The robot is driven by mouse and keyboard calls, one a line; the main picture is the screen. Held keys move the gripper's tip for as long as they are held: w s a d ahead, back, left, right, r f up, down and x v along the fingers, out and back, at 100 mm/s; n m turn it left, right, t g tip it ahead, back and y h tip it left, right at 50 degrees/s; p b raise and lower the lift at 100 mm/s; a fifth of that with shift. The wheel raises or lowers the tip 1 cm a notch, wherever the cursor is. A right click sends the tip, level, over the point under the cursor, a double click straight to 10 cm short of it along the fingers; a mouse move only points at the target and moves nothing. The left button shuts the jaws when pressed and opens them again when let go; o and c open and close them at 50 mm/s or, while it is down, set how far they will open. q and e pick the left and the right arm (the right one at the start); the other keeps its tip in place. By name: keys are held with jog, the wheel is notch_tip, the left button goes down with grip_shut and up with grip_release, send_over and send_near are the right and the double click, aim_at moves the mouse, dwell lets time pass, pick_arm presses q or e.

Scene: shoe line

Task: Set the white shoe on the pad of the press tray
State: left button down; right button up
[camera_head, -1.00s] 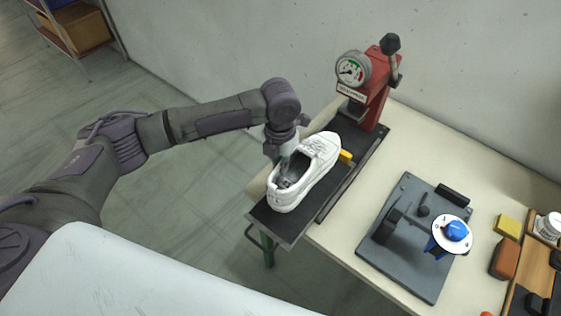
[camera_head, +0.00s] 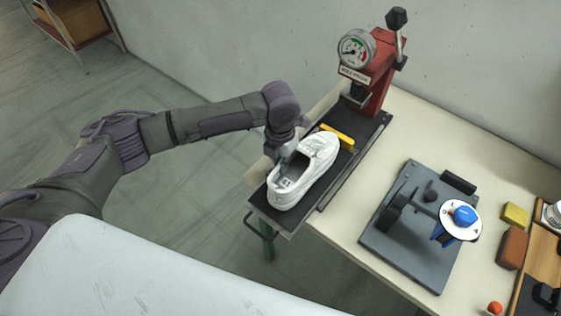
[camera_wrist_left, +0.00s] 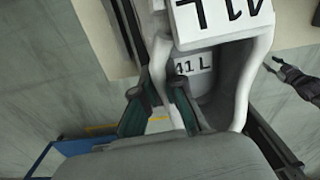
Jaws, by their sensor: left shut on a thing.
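The white shoe (camera_head: 318,160) is over the dark press tray (camera_head: 268,213), its toe pointing toward the red press and its heel toward the near end. My left gripper (camera_head: 286,152) is shut on the shoe's side wall at the opening, on the left. In the left wrist view the two fingers (camera_wrist_left: 160,105) pinch that wall, and the shoe's inside with a "41 L" label (camera_wrist_left: 195,66) shows. The pad is hidden under the shoe. I cannot tell whether the sole touches it.
The red press (camera_head: 372,85) with a gauge stands at the tray's far end. A yellow bar (camera_head: 338,137) lies across the tray beyond the toe. A grey fixture plate (camera_head: 405,255) with a blue knob stands right of the tray. A white surface (camera_head: 150,275) fills the foreground.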

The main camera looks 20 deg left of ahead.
pick_arm(q)
jog(key=shift+f, duration=0.35)
jog(key=c, duration=1.2)
grip_release()
notch_tip(320, 180, up, 12)
